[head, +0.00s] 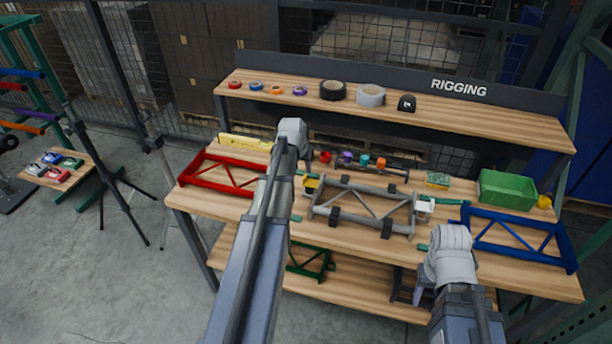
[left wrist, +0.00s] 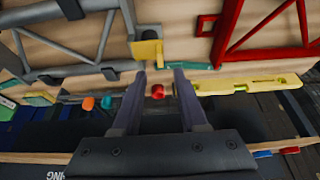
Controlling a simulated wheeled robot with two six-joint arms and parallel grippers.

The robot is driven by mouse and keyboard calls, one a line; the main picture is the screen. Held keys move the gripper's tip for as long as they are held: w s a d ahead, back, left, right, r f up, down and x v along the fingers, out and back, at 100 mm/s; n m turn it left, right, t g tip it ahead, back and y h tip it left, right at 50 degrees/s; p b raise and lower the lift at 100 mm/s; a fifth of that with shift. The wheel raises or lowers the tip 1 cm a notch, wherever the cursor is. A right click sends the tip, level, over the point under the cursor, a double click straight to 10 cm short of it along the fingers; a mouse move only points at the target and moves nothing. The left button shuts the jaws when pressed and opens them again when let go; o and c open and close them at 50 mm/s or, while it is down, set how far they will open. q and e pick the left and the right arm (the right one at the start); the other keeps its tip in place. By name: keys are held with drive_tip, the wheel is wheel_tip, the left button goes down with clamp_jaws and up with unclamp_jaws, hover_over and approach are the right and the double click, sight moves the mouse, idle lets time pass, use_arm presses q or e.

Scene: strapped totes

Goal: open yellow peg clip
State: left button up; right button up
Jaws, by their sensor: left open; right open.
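The yellow peg clip (head: 311,184) sits at the left end of the grey frame (head: 350,218) on the bench. In the left wrist view the clip (left wrist: 146,52) shows as a yellow block just past my left gripper's fingertips, nearer the left-hand finger. My left gripper (left wrist: 159,72) is open, its two fingers apart with nothing held. In the head view my left arm hides most of that gripper. My right gripper (head: 422,294) is mostly hidden under its wrist at the bench's front edge, near the blue frame (head: 515,236).
A red frame (head: 215,172) lies left and a yellow level (head: 245,142) behind it. A green bin (head: 507,190) stands at the right. Small coloured items (head: 347,158) line the bench's back. Tape rolls (head: 370,95) sit on the upper shelf.

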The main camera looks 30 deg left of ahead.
sight(305, 176)
use_arm(q)
drive_tip(key=b+x, duration=0.6)
drive_tip(key=x, duration=0.1)
drive_tip(key=shift+f, duration=0.15)
clamp_jaws()
idle(0.5)
